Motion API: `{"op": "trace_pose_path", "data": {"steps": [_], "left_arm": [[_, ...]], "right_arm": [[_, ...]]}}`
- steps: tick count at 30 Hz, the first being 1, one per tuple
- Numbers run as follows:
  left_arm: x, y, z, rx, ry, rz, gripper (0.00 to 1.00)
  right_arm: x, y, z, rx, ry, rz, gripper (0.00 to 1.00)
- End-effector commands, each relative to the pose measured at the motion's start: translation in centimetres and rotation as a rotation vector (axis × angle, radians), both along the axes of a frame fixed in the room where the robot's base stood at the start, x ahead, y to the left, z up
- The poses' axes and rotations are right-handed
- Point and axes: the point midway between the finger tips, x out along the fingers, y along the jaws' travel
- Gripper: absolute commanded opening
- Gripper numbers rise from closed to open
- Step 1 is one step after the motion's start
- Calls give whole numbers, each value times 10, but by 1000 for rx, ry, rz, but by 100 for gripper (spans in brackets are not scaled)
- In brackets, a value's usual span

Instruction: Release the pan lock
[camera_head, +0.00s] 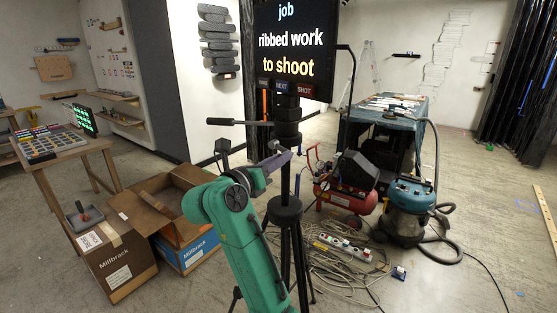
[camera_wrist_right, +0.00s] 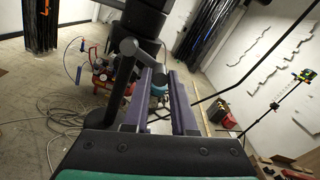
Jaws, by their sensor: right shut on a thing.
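A black tripod (camera_head: 285,210) stands in the middle of the head view and carries a dark head (camera_head: 287,125) below a screen. A pan handle (camera_head: 225,122) sticks out to the left of the head. My right gripper (camera_head: 283,157), with purple fingers, is at the tripod column just below the head. The wrist view shows the fingers (camera_wrist_right: 160,75) nearly parallel, shut on the small grey pan lock (camera_wrist_right: 158,88) beside the column. Much of the lock is hidden by the fingers. My left gripper is not in view.
The screen (camera_head: 292,45) sits above the head. A red compressor (camera_head: 345,195), a vacuum cleaner (camera_head: 405,215) and tangled cables with a power strip (camera_head: 343,247) are at right. The floor at far right is fairly clear.

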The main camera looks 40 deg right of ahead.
Motion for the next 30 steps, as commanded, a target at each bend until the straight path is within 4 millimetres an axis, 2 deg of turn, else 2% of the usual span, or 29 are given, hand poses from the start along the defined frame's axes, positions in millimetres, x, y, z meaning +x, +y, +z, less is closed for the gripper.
{"op": "trace_pose_path", "data": {"steps": [6, 16, 17, 18, 19, 30], "left_arm": [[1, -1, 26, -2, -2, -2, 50], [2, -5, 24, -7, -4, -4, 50], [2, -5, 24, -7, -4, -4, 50], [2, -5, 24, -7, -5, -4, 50], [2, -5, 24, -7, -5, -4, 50], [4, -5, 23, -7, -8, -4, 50]], "right_arm": [[-1, -1, 15, -58, 212, -2, 0], [-2, -2, 14, -78, 256, -4, 0], [-2, -2, 14, -78, 256, -4, 36], [-2, -2, 14, -79, 256, -4, 52], [-2, -1, 14, -77, 256, -4, 55], [-1, 1, 13, -76, 255, -2, 55]]}}
